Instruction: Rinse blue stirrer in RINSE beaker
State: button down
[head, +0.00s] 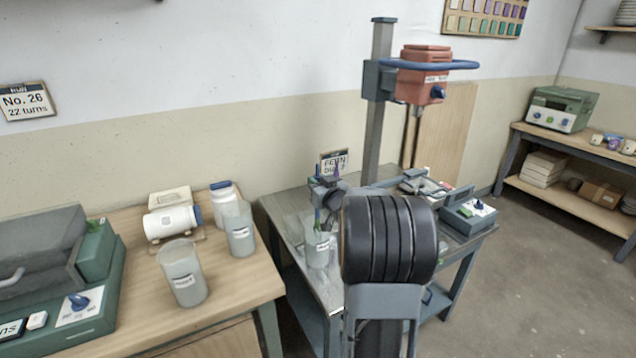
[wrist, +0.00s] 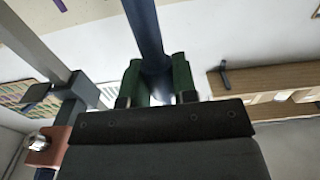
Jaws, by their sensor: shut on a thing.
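My gripper (wrist: 158,82) has green fingers closed on the dark blue shaft of the blue stirrer (wrist: 145,28) in the wrist view. In the head view the stirrer (head: 317,171) stands about upright, with my arm partly in front. Its lower end is over or inside a clear beaker (head: 318,252) on the metal table; I cannot tell which. Two more labelled beakers stand on the wooden table, one in front (head: 183,278) and one behind (head: 239,232). The labels are too small to read surely, so I cannot tell which is RINSE.
A green machine (head: 98,250) fills the left. Floor is clear at right.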

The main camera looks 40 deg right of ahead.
jog(key=shift+f+b, duration=3.3)
jog(key=shift+f, duration=0.8)
jog(key=shift+r+p, duration=1.05)
jog(key=shift+r, duration=0.3)
jog(key=shift+f, duration=0.15)
jog(key=shift+f+b, duration=1.1)
jog(key=shift+f, duration=0.1)
jog(key=shift+r+p, duration=1.05)
jog(key=shift+r, duration=0.3)
jog(key=shift+f, duration=0.15)
